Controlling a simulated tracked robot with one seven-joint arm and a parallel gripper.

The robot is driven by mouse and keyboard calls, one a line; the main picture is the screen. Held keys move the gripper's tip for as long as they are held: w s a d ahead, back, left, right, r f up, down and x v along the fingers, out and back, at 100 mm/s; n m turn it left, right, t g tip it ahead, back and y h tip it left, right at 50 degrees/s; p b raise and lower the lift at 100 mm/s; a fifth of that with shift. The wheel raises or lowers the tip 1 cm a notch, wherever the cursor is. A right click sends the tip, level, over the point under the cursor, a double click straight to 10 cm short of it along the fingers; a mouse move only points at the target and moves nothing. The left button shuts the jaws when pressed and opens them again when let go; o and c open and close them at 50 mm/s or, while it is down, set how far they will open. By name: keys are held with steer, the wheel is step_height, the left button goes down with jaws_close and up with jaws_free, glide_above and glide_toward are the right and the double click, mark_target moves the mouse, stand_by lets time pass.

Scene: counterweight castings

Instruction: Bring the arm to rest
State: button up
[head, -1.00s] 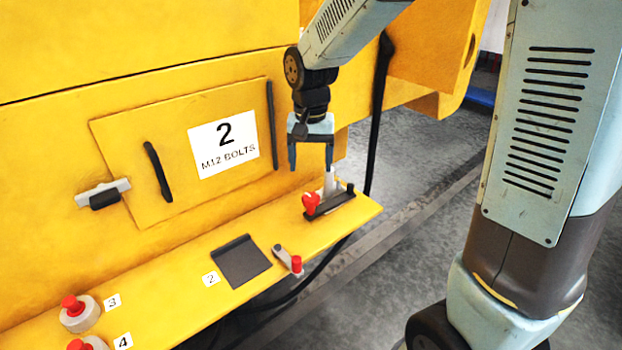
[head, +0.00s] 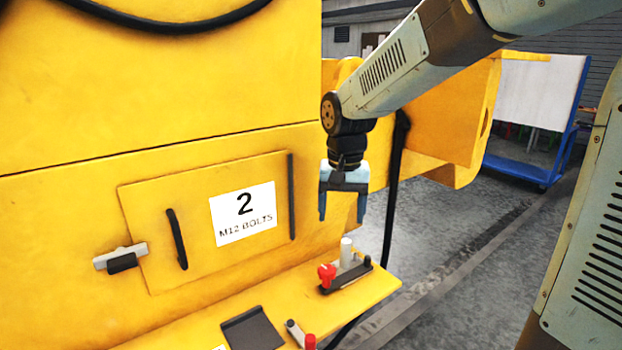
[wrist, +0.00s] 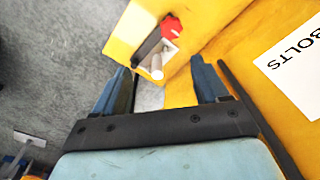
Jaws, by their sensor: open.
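My gripper (head: 342,204) hangs with its fingers pointing down in the head view, above the right end of the yellow ledge. Its two blue fingers are apart with nothing between them; the wrist view also shows the open fingers (wrist: 166,82). Below it on the ledge is a dark holder (head: 345,278) with a red knob (head: 327,272) and a pale upright cylinder (head: 346,252). The fingertips are apart from these. In the wrist view the same holder (wrist: 152,46) lies beyond the fingertips.
A yellow panel labelled "2 M12 BOLTS" (head: 158,207) is left of my gripper, with a black handle (head: 177,239) and a latch (head: 120,257). A dark pad (head: 252,330) and a small red-tipped lever (head: 300,335) are on the ledge (head: 205,325). A black hose (head: 393,190) hangs at right.

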steer(key=s+d+r+t, duration=0.2)
steer(key=s+d+r, duration=0.1)
steer(key=s+d, duration=0.4)
steer(key=s+d+r+n+t, duration=0.1)
steer(key=s+d+r+t, duration=0.2)
steer(key=s+d, duration=0.5)
steer(key=shift+s+d+r, duration=0.15)
steer(key=shift+s+r, duration=0.45)
steer(key=shift+s, duration=0.05)
